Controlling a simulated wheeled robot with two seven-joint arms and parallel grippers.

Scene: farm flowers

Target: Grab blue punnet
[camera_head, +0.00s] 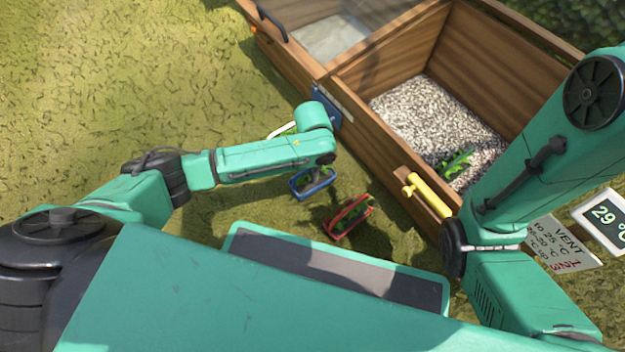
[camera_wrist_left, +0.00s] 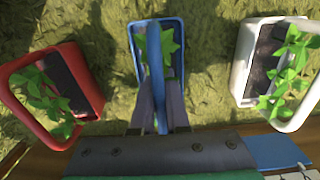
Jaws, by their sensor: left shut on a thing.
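The blue punnet (camera_head: 313,184) holds a green plant and shows below the end of my left arm in the head view. In the left wrist view the blue punnet (camera_wrist_left: 178,38) is at the top middle, with its blue handle running between the fingers. My left gripper (camera_wrist_left: 160,100) is shut on that handle. In the head view the left gripper (camera_head: 318,172) is mostly hidden by its own wrist. Whether the punnet touches the grass is hard to tell. My right arm comes in at the right of the head view, but its gripper is out of sight.
A red punnet (camera_head: 347,217) with a plant stands right of the blue one. A white punnet (camera_head: 283,130) is partly hidden behind my left wrist. A wooden planter box (camera_head: 385,160) with gravel, a green plant (camera_head: 456,163) and a yellow handle (camera_head: 428,195) stands at the right. Open grass lies left.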

